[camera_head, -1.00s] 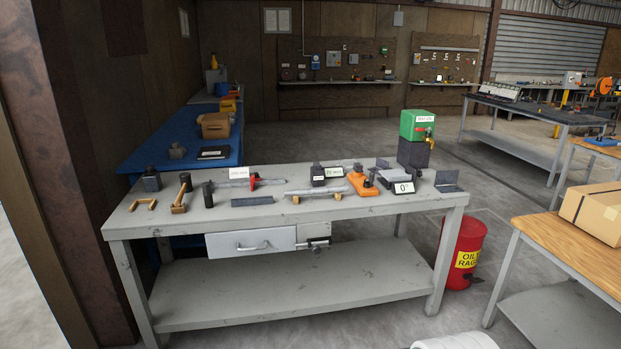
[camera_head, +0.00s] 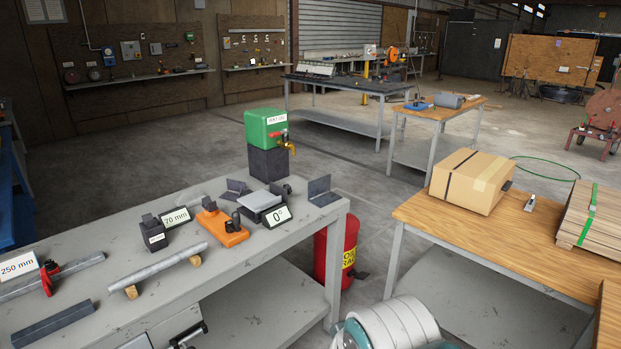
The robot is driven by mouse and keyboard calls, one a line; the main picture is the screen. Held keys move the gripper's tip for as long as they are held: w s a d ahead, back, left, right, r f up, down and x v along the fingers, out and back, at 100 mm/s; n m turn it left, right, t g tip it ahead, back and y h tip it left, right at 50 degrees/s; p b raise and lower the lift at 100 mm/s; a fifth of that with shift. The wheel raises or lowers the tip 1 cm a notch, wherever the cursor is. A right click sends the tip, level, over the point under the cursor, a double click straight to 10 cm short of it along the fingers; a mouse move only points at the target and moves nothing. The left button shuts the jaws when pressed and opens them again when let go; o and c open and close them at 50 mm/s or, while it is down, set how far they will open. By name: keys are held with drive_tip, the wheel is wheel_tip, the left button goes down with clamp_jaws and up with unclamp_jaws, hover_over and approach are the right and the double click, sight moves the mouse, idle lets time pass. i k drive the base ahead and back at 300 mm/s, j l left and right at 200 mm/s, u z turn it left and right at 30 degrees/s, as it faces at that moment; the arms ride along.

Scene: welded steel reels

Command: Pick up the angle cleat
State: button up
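An L-shaped dark grey metal piece, which looks like the angle cleat (camera_head: 322,192), sits at the right end of the grey steel bench (camera_head: 263,246). One leg lies flat and the other stands upright. A second, similar dark angle piece (camera_head: 236,190) stands farther left, behind a small grey block with a flat plate (camera_head: 260,201). I cannot tell for certain which of the two is meant. My gripper is not in view.
A "0°" sign (camera_head: 278,216), an orange tool (camera_head: 222,228) and a green box with a tap (camera_head: 266,130) stand close by. A red bin (camera_head: 337,252) is beside the bench. A wooden-topped table (camera_head: 500,232) stands right, across a gap.

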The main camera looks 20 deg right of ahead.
sight(320, 194)
drive_tip(key=i+z, duration=0.65)
drive_tip(key=i, duration=0.15)
drive_tip(key=i+l+u, duration=0.2)
drive_tip(key=i+u, duration=0.2)
drive_tip(key=u, duration=0.5)
drive_tip(key=i+l+u, duration=0.1)
drive_tip(key=u, duration=0.4)
drive_tip(key=l+u, duration=0.15)
drive_tip(key=u, duration=0.3)
drive_tip(key=l+u, duration=0.1)
drive_tip(key=u, duration=0.4)
drive_tip(key=l+u, duration=0.1)
drive_tip(key=u, duration=0.4)
drive_tip(key=l+u, duration=0.1)
drive_tip(key=u, duration=1.2)
drive_tip(key=k+l+u, duration=0.1)
drive_tip(key=u, duration=1.45)
drive_tip(key=k+u, duration=0.1)
drive_tip(key=u, duration=1.5)
drive_tip(key=j+u, duration=0.15)
drive_tip(key=u, duration=0.65)
drive_tip(key=k+j+u, duration=0.1)
drive_tip(key=u, duration=1.45)
drive_tip(key=i+j, duration=0.05)
